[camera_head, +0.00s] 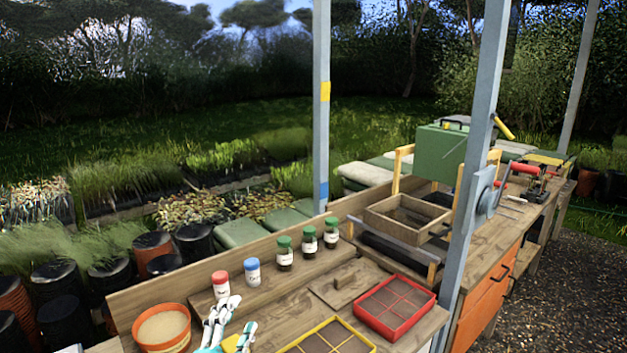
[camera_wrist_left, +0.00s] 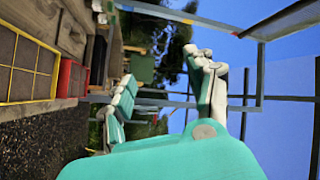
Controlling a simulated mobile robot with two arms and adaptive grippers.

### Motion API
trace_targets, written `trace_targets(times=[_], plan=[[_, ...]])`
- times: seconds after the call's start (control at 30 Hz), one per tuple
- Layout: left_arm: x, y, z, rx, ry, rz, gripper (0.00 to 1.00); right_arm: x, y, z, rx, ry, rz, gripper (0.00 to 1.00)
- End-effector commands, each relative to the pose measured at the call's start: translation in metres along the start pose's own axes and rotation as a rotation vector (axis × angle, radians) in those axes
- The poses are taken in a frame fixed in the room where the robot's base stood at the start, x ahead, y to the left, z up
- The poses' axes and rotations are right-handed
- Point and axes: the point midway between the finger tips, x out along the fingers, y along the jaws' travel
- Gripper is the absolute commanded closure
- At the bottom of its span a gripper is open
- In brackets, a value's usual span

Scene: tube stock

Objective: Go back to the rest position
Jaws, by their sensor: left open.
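My left gripper (camera_head: 240,314) shows at the bottom of the head view, over the near end of the wooden bench (camera_head: 270,300). Its white and teal fingers are spread apart with nothing between them. In the left wrist view the open fingers (camera_wrist_left: 160,72) point up the picture, with trees, sky and frame posts behind them. An orange pot (camera_head: 162,330) with pale fill stands just left of the gripper in the head view. My right gripper does not show.
Red-capped (camera_head: 221,284) and blue-capped (camera_head: 252,271) jars stand near the gripper; several green-capped jars (camera_head: 284,253) stand farther back. Red (camera_head: 432,298) and yellow-rimmed (camera_head: 366,337) trays lie to the right. A grey post (camera_head: 321,100) rises behind the bench.

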Motion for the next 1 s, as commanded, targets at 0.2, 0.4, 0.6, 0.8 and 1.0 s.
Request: trace_targets(times=[0.2, 0.4, 0.6, 0.8, 1.0], plan=[[-0.119, 0.082, 0.085, -0.496, -0.608, 0.24, 0.45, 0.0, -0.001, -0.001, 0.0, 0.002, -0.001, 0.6], [-0.214, 0.129, 0.099, -0.712, -0.935, 0.421, 0.45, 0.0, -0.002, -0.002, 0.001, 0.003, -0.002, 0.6], [-0.283, 0.152, 0.091, -0.832, -1.144, 0.559, 0.45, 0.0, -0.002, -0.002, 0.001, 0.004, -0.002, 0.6], [-0.339, 0.17, 0.079, -0.913, -1.305, 0.676, 0.45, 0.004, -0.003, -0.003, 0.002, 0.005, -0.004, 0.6], [-0.333, 0.233, 0.115, -0.902, -1.312, 0.685, 0.45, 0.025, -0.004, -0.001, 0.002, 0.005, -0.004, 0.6]])
